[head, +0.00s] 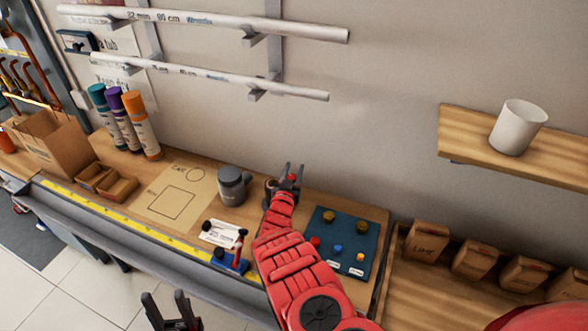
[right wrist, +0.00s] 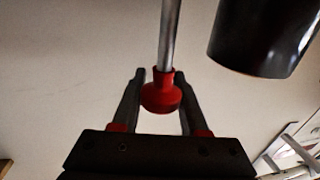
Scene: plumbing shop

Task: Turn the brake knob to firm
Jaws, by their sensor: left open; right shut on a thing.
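A red knob (right wrist: 160,95) on a thin metal rod shows in the right wrist view, between the fingers of my right gripper (right wrist: 160,88). In the head view my right gripper (head: 289,174) is at the back of the bench, shut on this red knob. I take it for the brake knob; no marking for firm can be read, and my arm hides much of what lies around it. My left gripper (head: 172,310) is open and empty, low in front of the bench.
A dark grey mug-like container (head: 233,186) stands just left of my right gripper. A blue-and-red tool (head: 232,255) stands near the bench's front edge. A blue board (head: 325,222) with coloured knobs lies right of my arm.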

